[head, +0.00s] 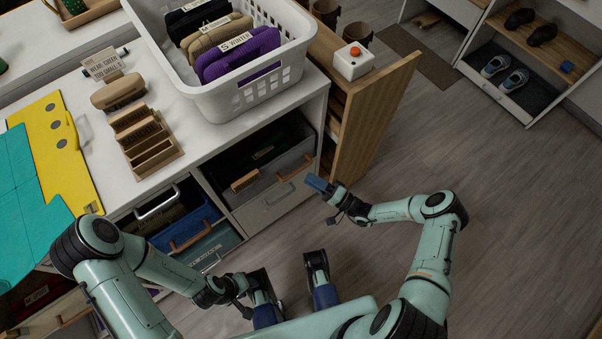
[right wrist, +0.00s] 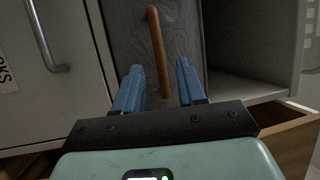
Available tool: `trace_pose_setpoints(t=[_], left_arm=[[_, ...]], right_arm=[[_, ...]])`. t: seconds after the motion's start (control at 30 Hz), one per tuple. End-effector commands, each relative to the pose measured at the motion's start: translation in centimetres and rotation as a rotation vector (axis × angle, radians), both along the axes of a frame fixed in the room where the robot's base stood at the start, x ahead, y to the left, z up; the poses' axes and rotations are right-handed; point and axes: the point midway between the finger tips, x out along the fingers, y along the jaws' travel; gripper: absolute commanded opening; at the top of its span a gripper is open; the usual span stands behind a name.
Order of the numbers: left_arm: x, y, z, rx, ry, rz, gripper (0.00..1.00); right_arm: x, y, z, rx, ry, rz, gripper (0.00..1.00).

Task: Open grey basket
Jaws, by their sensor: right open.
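The grey basket (head: 281,170) sits in an upper cubby under the white counter, its front facing me. Its orange-brown handle (head: 244,181) also shows in the right wrist view (right wrist: 159,50), upright in the picture on the dark grey front (right wrist: 130,35). My right gripper (head: 318,183) is in front of the shelving, to the right of the handle in the head view. In the right wrist view its blue fingers (right wrist: 160,84) are open and empty, with the handle beyond and between them. My left gripper (head: 243,287) is low near my body; its fingers are unclear.
A light grey drawer with a metal handle (head: 281,195) lies just below the basket. A wooden pull-out panel (head: 372,115) stands out right of the cubbies. A white laundry basket (head: 282,82) stands on the counter. The floor at right is clear.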

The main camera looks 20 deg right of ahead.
Motion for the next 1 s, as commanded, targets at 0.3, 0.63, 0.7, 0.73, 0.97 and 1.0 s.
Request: trace_pose_setpoints(t=[0.3, 0.63, 0.7, 0.73, 0.97, 1.0], left_arm=[[0.7, 0.3, -0.6, 0.009, -0.020, 0.008, 0.43], [0.8, 0.4, -0.6, 0.010, -0.021, 0.009, 0.43], [0.8, 0.4, -0.6, 0.010, -0.021, 0.009, 0.43], [0.8, 0.4, -0.6, 0.010, -0.021, 0.009, 0.43], [0.8, 0.3, -0.6, 0.010, -0.020, 0.008, 0.43], [0.7, 0.3, -0.6, 0.009, -0.020, 0.008, 0.43]], right_arm=[[3.1, 2.9, 0.7, -0.001, -0.001, 0.001, 0.40], [3.4, 3.2, 0.8, -0.001, 0.001, 0.001, 0.40], [3.4, 3.1, 0.8, -0.001, 0.001, 0.001, 0.27], [3.4, 3.1, 0.8, -0.001, 0.001, 0.001, 0.17], [3.4, 3.1, 0.8, -0.001, 0.001, 0.001, 0.00], [3.3, 3.1, 0.8, -0.001, 0.001, 0.001, 0.00]])
